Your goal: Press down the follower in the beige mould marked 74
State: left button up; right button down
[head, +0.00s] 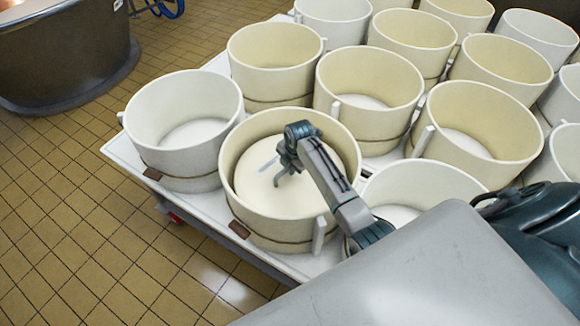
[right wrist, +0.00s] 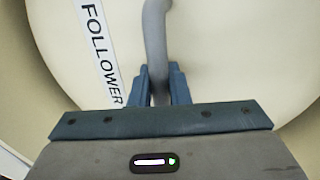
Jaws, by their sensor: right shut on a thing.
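The follower (head: 258,189) is a round cream disc sitting inside a beige mould (head: 271,229) at the front of the cart; its top lies below the mould's rim. A brown tag (head: 240,229) is on the mould's front, but I cannot read a number on it. My right gripper (head: 282,163) reaches down into this mould. In the right wrist view the gripper (right wrist: 159,90) is shut on the follower's grey handle (right wrist: 154,38), beside a white label (right wrist: 101,52) reading FOLLOWER. My left gripper is not in view.
A white mould (head: 185,118) stands close on the left, and several beige and white moulds crowd behind and to the right on a white cart (head: 133,158). A dark copper vat (head: 62,55) stands at the far left. The tiled floor at the left is clear.

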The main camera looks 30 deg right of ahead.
aim_at(295, 178)
jog(key=shift+s+f, duration=0.1)
jog(key=shift+f, duration=0.05)
dwell(0.8)
jog(key=shift+s+f, duration=0.2)
jog(key=shift+f, duration=0.1)
dwell(0.7)
jog(key=shift+a+r+p, duration=0.1)
jog(key=shift+r+p, duration=0.05)
jog(key=shift+p, duration=0.15)
dwell(0.4)
jog(key=c, duration=1.3)
grip_release()
jog(key=shift+w, duration=0.15)
jog(key=shift+r, duration=0.1)
jog(key=shift+w+r, duration=0.1)
jog(key=shift+r, duration=0.05)
jog(key=shift+r, duration=0.3)
notch_tip(295, 178, up, 10)
jog(key=s+b, duration=0.1)
jog(key=s, duration=0.1)
jog(key=shift+d+f+b, duration=0.15)
jog(key=shift+d+b, duration=0.2)
jog(key=shift+d, duration=0.05)
